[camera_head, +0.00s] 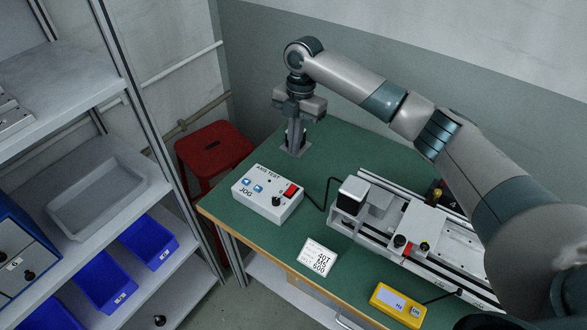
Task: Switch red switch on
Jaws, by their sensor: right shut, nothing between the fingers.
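The red switch (291,190) is a small red rocker on the top face of a white control box (283,213) marked AXIS TEST and JOG. The box stands near the left side of the green table; two blue buttons and a black knob are also on its face. I cannot tell which way the rocker is tilted. My right gripper (294,150) points down behind the box, near the table's back left, apart from the switch. It is shut and empty. My left gripper is not in view.
A linear axis (388,222) with a motor lies right of the box, joined by a black cable. A white label card (318,257) and a yellow meter (398,305) lie near the front edge. A red stool (213,150) and shelves with blue bins (148,241) stand left.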

